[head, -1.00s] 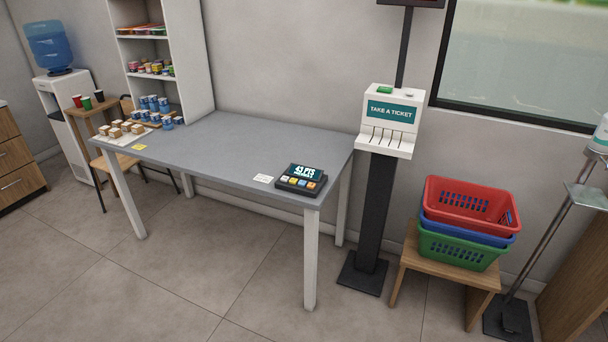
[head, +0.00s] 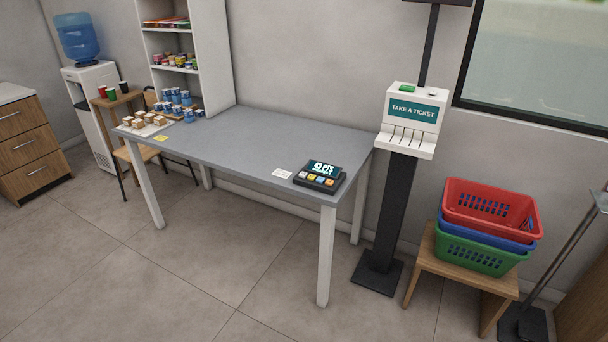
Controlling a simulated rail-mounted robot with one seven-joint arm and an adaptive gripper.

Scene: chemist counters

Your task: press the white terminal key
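A dark terminal (head: 318,177) sits on the near right corner of the grey table. Its lit screen (head: 325,168) shows pale text, with figures that seem to read "43 PTS". A row of small coloured keys (head: 314,179) runs below the screen along its front edge. The keys are too small here to tell surely which one is white. My gripper is not in view, and nothing of my arm shows near the terminal.
A white card (head: 282,173) lies left of the terminal. The middle of the grey table (head: 240,145) is bare; small boxes (head: 143,122) and blue cans stand at its far left. A ticket stand (head: 408,135) rises right of the table, beside stacked baskets (head: 489,210).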

